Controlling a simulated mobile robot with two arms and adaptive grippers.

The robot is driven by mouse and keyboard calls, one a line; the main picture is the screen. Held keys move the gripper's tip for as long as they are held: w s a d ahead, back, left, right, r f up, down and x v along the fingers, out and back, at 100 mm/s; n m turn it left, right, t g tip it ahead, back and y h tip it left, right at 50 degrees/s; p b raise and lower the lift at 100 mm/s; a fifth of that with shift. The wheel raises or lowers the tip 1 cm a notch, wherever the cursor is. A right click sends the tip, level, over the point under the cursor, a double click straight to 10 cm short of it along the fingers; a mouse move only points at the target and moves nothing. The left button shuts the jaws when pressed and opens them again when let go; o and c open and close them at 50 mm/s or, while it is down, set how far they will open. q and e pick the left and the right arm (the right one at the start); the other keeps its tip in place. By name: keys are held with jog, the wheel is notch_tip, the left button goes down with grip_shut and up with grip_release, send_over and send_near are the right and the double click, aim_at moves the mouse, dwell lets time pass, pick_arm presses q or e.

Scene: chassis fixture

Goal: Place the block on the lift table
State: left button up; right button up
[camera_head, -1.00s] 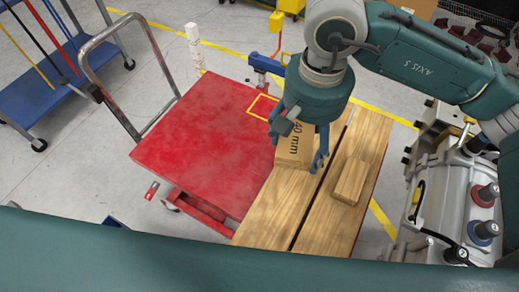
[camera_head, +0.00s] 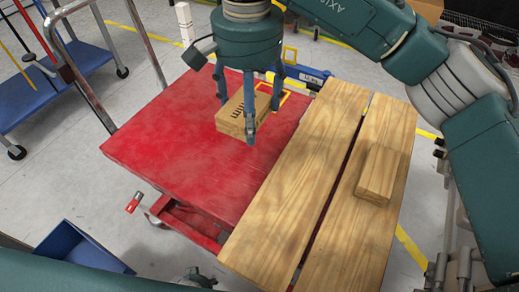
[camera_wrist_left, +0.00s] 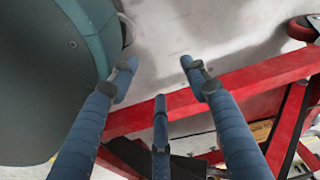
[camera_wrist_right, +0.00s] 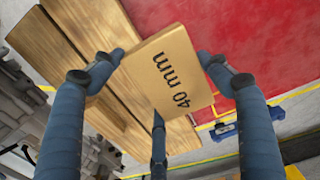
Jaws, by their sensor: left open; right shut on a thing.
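The wooden block marked "40 mm" (camera_head: 236,122) is held in my right gripper (camera_head: 249,112), over the red lift table top (camera_head: 165,135). Whether its underside touches the red top I cannot tell. In the right wrist view the block (camera_wrist_right: 168,75) lies between the fingers, its label facing the camera. A yellow square outline (camera_head: 289,99) shows on the red top at its far right, partly hidden by the fingers. In the left wrist view my left gripper (camera_wrist_left: 158,65) is open and empty, near the table's red frame (camera_wrist_left: 255,78).
A wooden plank bench (camera_head: 300,165) stands right of the lift table, with a smaller wooden block (camera_head: 379,172) on it. The table's metal handle (camera_head: 95,85) rises at the left. A blue bin (camera_head: 75,248) sits at the lower left. The red top's left half is clear.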

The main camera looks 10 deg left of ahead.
jog(key=b, duration=0.1)
send_over(252, 178)
notch_tip(252, 178, down, 16)
jog(key=shift+r, duration=0.1)
notch_tip(252, 178, down, 4)
jog(key=shift+f, duration=0.2)
jog(key=shift+b, duration=0.3)
jog(key=o, duration=1.1)
pick_arm(q)
jog(key=w+r, duration=0.2)
jog(key=r, duration=0.1)
jog(key=w+r, duration=0.1)
jog(key=shift+w+d+r, duration=0.25)
jog(key=shift+d+r, duration=0.05)
jog(key=shift+r, duration=0.05)
